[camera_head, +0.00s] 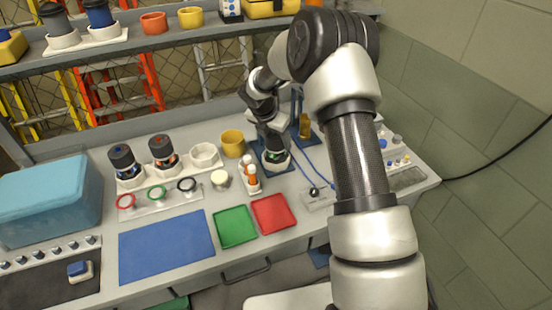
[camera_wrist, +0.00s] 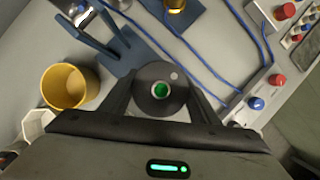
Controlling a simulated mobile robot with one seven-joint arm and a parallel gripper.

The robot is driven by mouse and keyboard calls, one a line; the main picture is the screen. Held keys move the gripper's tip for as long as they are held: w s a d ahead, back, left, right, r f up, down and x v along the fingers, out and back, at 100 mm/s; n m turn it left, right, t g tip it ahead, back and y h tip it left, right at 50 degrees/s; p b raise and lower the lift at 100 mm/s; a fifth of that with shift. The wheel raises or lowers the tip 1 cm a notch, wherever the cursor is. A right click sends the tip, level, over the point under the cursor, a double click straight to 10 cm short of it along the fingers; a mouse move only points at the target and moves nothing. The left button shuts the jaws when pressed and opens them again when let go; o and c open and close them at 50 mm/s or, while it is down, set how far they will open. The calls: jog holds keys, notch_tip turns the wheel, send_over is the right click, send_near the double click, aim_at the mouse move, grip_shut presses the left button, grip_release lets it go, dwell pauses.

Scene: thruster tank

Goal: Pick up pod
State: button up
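The pod, a dark round cap with a green centre (camera_wrist: 160,90), shows between the fingers of my gripper (camera_wrist: 160,84) in the wrist view. In the head view the pod (camera_head: 275,156) shows its green part and a pale base, on or just above a dark blue plate at the back of the bench. My gripper (camera_head: 272,144) points down over it. One finger is on each side of the pod, close to its rim. I cannot tell whether they touch it. The pod's far side and lower part are hidden.
Two dark-capped pods (camera_head: 163,152) stand in white holders at the left, beside an empty white holder (camera_head: 204,155). A yellow cup (camera_head: 232,143) and a white rack with orange-capped bottles (camera_head: 250,178) are close to my gripper. Blue cables (camera_head: 306,172) lie at the right.

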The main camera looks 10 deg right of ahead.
jog(key=c, duration=1.2)
notch_tip(320, 180, up, 10)
jog(key=shift+r, duration=0.1)
